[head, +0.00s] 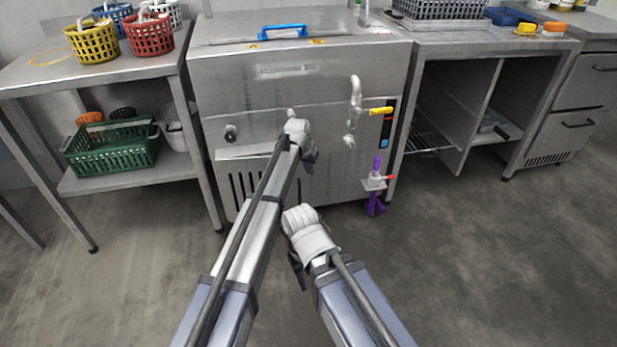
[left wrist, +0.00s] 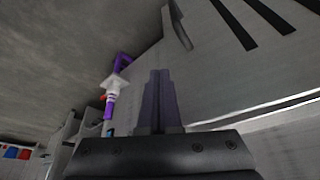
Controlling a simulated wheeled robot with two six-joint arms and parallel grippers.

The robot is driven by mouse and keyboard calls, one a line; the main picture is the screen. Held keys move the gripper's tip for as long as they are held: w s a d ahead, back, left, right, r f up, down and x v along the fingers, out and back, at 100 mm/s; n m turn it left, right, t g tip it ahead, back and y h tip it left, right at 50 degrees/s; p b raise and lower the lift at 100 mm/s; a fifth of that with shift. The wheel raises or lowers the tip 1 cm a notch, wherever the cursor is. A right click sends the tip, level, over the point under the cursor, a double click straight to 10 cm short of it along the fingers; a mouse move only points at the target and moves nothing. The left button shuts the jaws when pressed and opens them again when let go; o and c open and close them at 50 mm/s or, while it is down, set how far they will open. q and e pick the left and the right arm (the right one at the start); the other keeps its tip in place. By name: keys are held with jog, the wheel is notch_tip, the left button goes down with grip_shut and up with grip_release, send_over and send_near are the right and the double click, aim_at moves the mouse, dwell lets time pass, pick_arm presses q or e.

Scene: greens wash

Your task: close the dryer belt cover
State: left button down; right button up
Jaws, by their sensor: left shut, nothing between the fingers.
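The steel machine (head: 290,85) stands in the middle of the head view. A panel with dark vertical slots (head: 243,186) is low on its front left, with a pale ledge (head: 240,153) along its top. I cannot tell for certain whether this is the belt cover or how far it stands open. My left gripper (head: 309,157) is in front of the machine, right of the slots. In the left wrist view its fingers (left wrist: 160,100) are shut and empty, with slots (left wrist: 258,18) at upper right. My right gripper (head: 297,272) hangs low, clear of the machine; its jaw opening is unclear.
A purple stand-like fitting (head: 375,200) is at the machine's lower right, below a yellow-handled tap (head: 380,111). A shelf table (head: 95,85) with baskets stands left; an open steel counter (head: 480,50) stands right. The floor in front is clear.

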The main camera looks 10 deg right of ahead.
pick_arm(q)
jog(key=shift+w, duration=0.45)
jog(key=shift+s, duration=0.1)
jog(key=s+d+r+p, duration=0.1)
jog(key=s+r+p, duration=0.6)
jog(key=r+p, duration=0.2)
jog(key=shift+s+r, duration=0.2)
jog(key=shift+s, duration=0.05)
dwell(0.4)
